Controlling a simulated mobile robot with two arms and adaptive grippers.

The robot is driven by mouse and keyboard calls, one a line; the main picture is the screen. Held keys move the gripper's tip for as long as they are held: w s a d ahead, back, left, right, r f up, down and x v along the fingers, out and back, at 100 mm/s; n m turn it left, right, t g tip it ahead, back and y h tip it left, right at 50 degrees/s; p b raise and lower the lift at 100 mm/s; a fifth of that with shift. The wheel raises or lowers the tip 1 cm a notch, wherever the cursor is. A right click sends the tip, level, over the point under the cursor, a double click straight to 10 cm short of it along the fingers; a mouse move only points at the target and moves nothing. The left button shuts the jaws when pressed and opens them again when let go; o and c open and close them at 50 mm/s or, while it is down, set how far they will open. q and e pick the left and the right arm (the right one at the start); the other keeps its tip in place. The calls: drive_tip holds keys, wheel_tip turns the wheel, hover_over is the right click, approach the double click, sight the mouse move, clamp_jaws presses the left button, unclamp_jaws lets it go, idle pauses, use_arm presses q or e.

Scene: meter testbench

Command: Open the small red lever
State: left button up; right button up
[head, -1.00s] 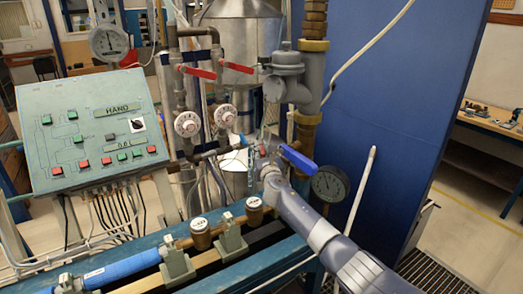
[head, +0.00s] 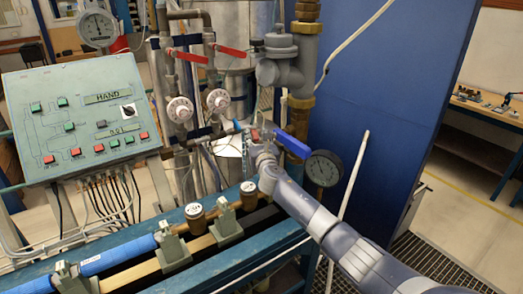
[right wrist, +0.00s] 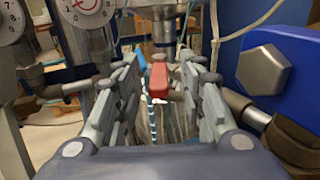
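The small red lever (right wrist: 159,80) stands upright between the two fingers of my right gripper (right wrist: 163,88) in the right wrist view. The fingers are apart, with a gap on each side of it. In the head view, my right gripper (head: 257,146) is at the pipework, left of a blue valve handle (head: 293,145), and mostly covers the small red lever (head: 255,134). My left gripper is not in view.
Two longer red levers (head: 187,56) (head: 231,51) sit above white dials (head: 179,110). A pressure gauge (head: 323,168) is right of my gripper. A blue bolt-headed part (right wrist: 263,70) is close on the right. A control panel (head: 75,122) stands left.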

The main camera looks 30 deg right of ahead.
drive_tip(key=v, duration=1)
drive_tip(key=shift+s, duration=0.25)
